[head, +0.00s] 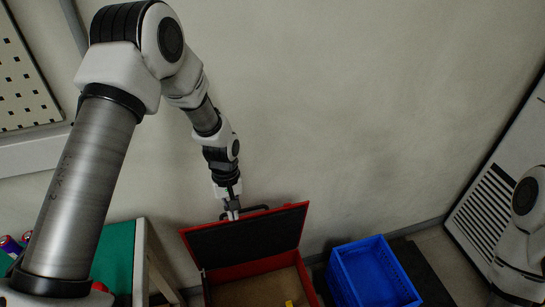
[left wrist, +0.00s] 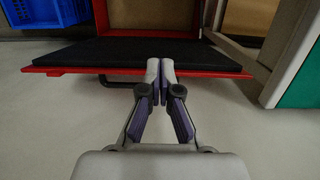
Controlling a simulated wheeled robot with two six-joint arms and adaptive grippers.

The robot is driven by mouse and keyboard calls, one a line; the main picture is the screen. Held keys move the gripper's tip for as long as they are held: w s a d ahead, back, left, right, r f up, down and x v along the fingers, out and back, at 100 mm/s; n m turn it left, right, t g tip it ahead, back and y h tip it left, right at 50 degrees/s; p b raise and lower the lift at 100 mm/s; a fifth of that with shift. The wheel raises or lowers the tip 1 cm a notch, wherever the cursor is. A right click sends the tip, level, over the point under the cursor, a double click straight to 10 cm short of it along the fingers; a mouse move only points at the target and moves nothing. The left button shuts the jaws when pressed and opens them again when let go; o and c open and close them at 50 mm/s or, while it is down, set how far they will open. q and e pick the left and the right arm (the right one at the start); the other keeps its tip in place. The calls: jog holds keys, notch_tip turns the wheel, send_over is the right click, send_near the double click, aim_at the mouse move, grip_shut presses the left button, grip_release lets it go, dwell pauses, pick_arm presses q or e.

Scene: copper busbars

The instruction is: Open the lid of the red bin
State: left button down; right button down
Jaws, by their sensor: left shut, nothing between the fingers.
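The red bin (head: 313,289) stands on the floor against the wall in the head view. Its lid (head: 247,236), dark on the inside with a red rim, is raised and leans back, so the brown inside of the bin shows. My left gripper (head: 233,214) is at the lid's upper edge, beside a dark handle (head: 258,209). In the left wrist view my left gripper (left wrist: 160,64) is shut with its fingertips together and nothing between them, over the lid's edge (left wrist: 225,72). Only part of my right arm shows in the head view; its gripper is out of view.
A blue crate (head: 372,272) stands right of the bin. A green-topped table (head: 117,255) is at the left, with red and blue items (head: 10,246) on it. A white louvred cabinet (head: 490,205) is at the right. The wall behind the lid is bare.

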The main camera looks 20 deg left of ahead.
pick_arm(q)
jog(key=shift+f, duration=0.15)
jog(key=s+d+f+m, duration=0.1)
jog(key=s+f, duration=0.3)
jog(key=s, duration=0.4)
jog(key=s+d+f+m, duration=0.1)
jog(key=s+f, duration=0.3)
jog(key=s, duration=0.5)
jog(key=s+d+f+m, duration=0.1)
jog(key=s+f+m, duration=0.2)
jog(key=s, duration=0.6)
jog(key=shift+s+d+f+m+g+y, duration=0.2)
jog(key=shift+d+f+m+g+y, duration=0.15)
jog(key=shift+f, duration=0.3)
jog(key=c, duration=1.3)
grip_release()
jog(key=w+t, duration=0.1)
jog(key=w+m+t, duration=0.1)
jog(key=shift+w+a, duration=0.2)
jog(key=shift+w, duration=0.2)
jog(key=shift+o, duration=0.6)
jog(key=shift+w, duration=0.1)
jog(key=shift+f, duration=0.1)
